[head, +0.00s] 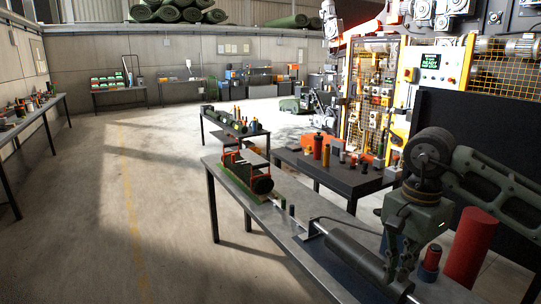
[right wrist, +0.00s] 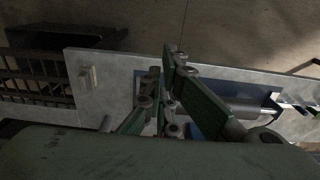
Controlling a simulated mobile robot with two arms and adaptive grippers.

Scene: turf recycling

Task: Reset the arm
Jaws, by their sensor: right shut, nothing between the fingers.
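My right arm enters the head view from the right. Its gripper (head: 393,272) points down over the near grey table (head: 225,187), beside the dark roller (head: 352,258). The gripper is shut and empty. In the right wrist view its fingers (right wrist: 165,72) reach out above the pale tabletop (right wrist: 100,70). I cannot tell how far the fingertips are from the table. My left gripper is not in view.
A machine with red end pieces (head: 262,184) sits further along the table. A dark table (head: 336,172) holds bottles. Open floor (head: 90,210) lies left.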

